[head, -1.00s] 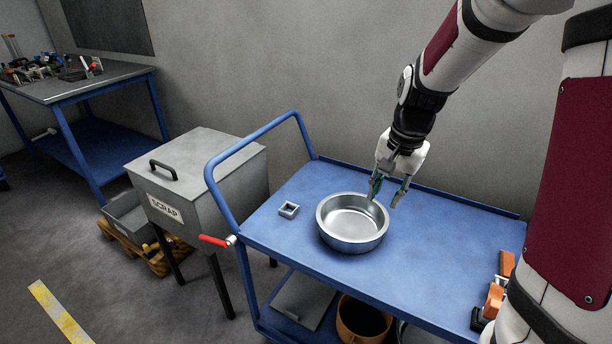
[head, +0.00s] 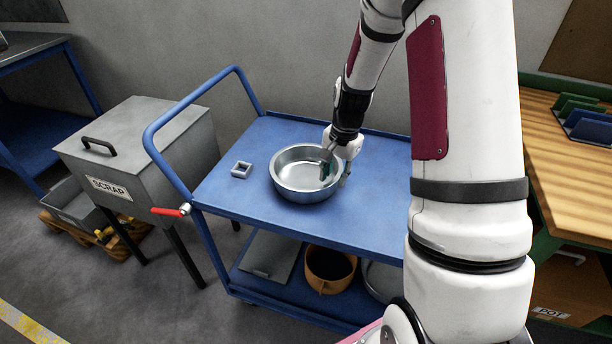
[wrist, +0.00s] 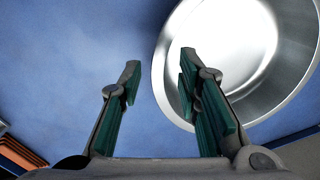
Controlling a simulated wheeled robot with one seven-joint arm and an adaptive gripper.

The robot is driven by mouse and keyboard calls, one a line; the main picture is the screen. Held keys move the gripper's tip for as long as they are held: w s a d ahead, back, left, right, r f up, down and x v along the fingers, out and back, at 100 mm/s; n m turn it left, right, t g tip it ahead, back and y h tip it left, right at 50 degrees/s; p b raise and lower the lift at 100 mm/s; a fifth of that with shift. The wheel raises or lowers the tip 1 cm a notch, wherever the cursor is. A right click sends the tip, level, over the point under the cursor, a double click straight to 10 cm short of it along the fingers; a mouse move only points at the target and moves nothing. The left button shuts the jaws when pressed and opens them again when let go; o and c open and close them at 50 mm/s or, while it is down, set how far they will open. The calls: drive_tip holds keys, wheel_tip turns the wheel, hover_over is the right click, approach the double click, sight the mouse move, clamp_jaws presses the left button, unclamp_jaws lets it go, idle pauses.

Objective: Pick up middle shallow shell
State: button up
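A round, shallow silver metal shell (head: 296,174) sits open side up on the top of the blue cart. My gripper (head: 336,174) is at its right rim, pointing down, with its fingers apart. In the wrist view the gripper (wrist: 160,78) is open and empty: the right finger overlaps the edge of the shell (wrist: 262,85), and the left finger is over bare blue surface outside it. The rim passes between the fingers in the picture. I cannot tell whether either finger touches the shell.
A small grey square block (head: 241,170) lies left of the shell on the cart top (head: 225,200). The cart's lower shelf holds an orange-brown pot (head: 329,268) and a grey plate (head: 268,256). A grey scrap bin (head: 140,150) stands left; a wooden bench (head: 565,150) stands right.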

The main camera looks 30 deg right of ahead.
sight(334, 180)
drive_tip(key=shift+w+d+f, duration=0.1)
drive_tip(key=shift+w+f, duration=0.1)
drive_tip(key=shift+f, duration=1.1)
drive_tip(key=shift+w+f, duration=0.2)
drive_tip(key=shift+f, duration=1.1)
clamp_jaws()
